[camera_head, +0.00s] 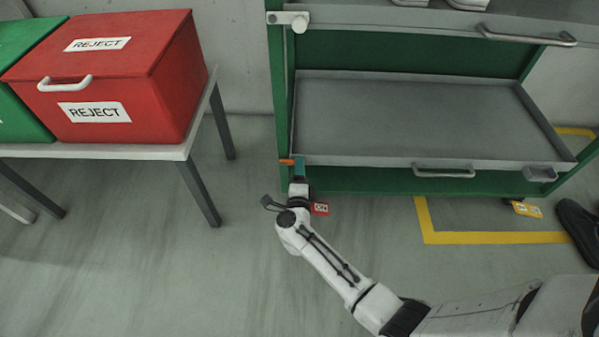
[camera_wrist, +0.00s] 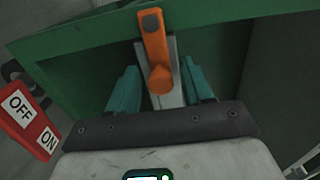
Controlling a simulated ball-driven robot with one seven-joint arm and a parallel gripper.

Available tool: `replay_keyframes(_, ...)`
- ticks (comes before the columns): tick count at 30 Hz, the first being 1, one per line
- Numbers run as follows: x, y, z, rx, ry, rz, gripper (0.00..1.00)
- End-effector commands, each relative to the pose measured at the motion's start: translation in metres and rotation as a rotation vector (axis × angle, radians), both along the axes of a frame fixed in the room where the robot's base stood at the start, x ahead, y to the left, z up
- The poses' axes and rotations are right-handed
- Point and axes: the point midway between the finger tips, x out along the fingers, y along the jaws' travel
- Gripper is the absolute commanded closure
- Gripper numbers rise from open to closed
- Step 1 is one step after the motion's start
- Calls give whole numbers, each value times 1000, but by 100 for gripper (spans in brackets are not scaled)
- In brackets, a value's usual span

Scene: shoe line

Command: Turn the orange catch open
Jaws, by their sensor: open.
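The orange catch (camera_head: 286,162) is on the lower front left of the green rack, beside the tray's left corner. In the wrist view the catch (camera_wrist: 153,38) lies lengthwise from the green frame down toward my gripper, with a rounded knob at its near end. My gripper (camera_head: 299,161) reaches up to the rack's left post. In the wrist view my gripper (camera_wrist: 160,84) is open, with one teal finger on each side of the catch's knob and visible gaps. Contact cannot be made out.
The grey tray (camera_head: 420,115) sits in the rack, with a bar handle (camera_head: 443,173). A red OFF/ON tag (camera_wrist: 28,122) hangs left of my gripper. The red REJECT bin (camera_head: 110,75) stands on a table (camera_head: 100,152) at left. A dark shoe (camera_head: 577,230) is at right.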

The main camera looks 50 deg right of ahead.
Motion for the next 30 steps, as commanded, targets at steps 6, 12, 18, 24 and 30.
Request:
replay_keyframes(6, 0, -1, 0, 0, 0, 0, 50)
replay_keyframes(12, 0, 0, 0, 0, 0, 0, 65)
replay_keyframes(18, 0, 0, 0, 0, 0, 0, 84)
replay_keyframes(24, 0, 0, 0, 0, 0, 1, 100)
replay_keyframes(30, 0, 0, 2, -8, 12, 1, 100)
